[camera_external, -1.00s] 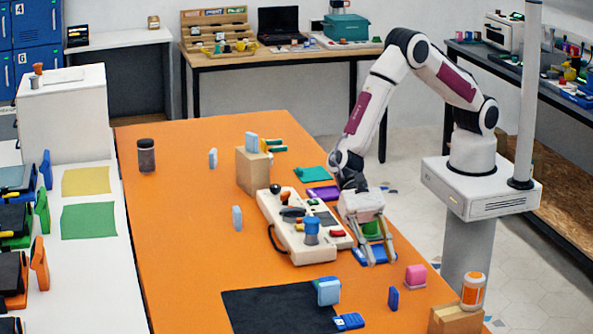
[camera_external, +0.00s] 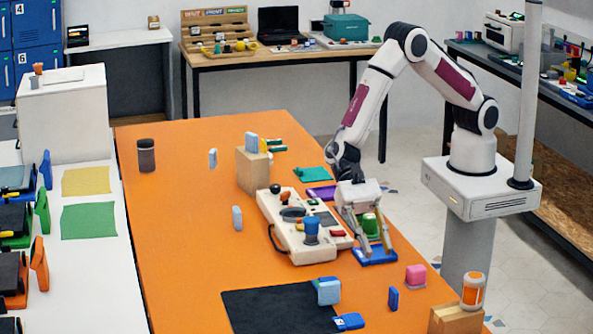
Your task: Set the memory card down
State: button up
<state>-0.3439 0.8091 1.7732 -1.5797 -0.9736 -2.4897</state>
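A small upright green piece (camera_external: 369,224), which may be the memory card, shows between the fingers of my gripper (camera_external: 372,245). It appears to stand on the blue pad (camera_external: 377,256) at the right side of the orange table. My gripper points down over the pad. Its two fingers look spread, one on each side of the green piece, with a gap visible around it. The fingers partly hide the piece and the pad, so contact at its base is hard to tell.
A white device with knobs (camera_external: 287,236) stands close left of my gripper. Purple (camera_external: 321,193) and teal (camera_external: 313,174) pads lie behind. A pink block (camera_external: 416,275) and blue piece (camera_external: 393,298) stand in front. A dark mat (camera_external: 265,312) lies front left.

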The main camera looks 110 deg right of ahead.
jog(key=w+d+r+m+t+h, duration=0.3)
jog(key=w+d+r+m+t, duration=0.5)
jog(key=w+d+r+m, duration=0.45)
jog(key=s+d+r+m+t+h, duration=0.2)
jog(key=d+r+m+h, duration=0.1)
jog(key=d+r+m, duration=0.4)
jog(key=s+d+r+m+t+h, duration=0.1)
jog(key=s+d+r+m+h, duration=0.2)
jog(key=d+m, duration=0.5)
jog(key=s+d+r+m+g+h, duration=0.1)
jog(key=s+d+r+m+h, duration=0.25)
jog(key=s+d+m, duration=1.05)
jog(key=s+f+m+g, duration=0.2)
jog(key=s+m, duration=0.4)
jog(key=s, duration=0.4)
jog(key=s+f+m+g, duration=0.2)
jog(key=s+m, duration=0.4)
jog(key=s, duration=0.4)
jog(key=shift+s+a+f, duration=0.15)
jog(key=shift+a+f, duration=0.15)
jog(key=shift+f, duration=0.4)
